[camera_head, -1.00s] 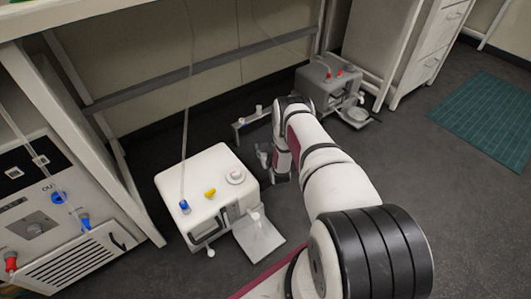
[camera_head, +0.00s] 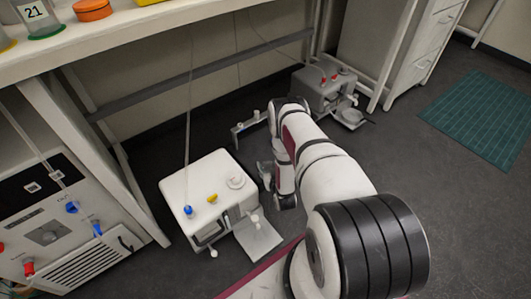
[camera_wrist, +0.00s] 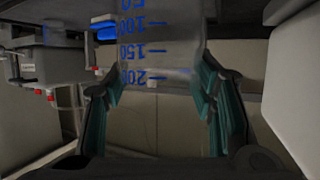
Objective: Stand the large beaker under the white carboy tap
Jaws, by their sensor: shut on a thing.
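The white carboy (camera_head: 208,185) stands on the floor under the bench in the head view. Its tap (camera_head: 255,219) is on its right side, above a light plate (camera_head: 262,240). My gripper (camera_head: 265,176) is low, just behind and right of the carboy, partly hidden by my arm. In the wrist view, which looks upside down, my gripper (camera_wrist: 160,105) is shut on the clear large beaker (camera_wrist: 180,60) with blue graduation marks, between teal finger pads. A pale body at the right edge (camera_wrist: 300,90) appears to be the white carboy. The beaker's base is out of view.
A grey carboy (camera_head: 318,90) with red caps stands farther back; it seems to show at left in the wrist view (camera_wrist: 40,65). A small rack (camera_head: 248,127) sits behind my gripper. A bench leg (camera_head: 120,165) and a control unit (camera_head: 50,235) are at left.

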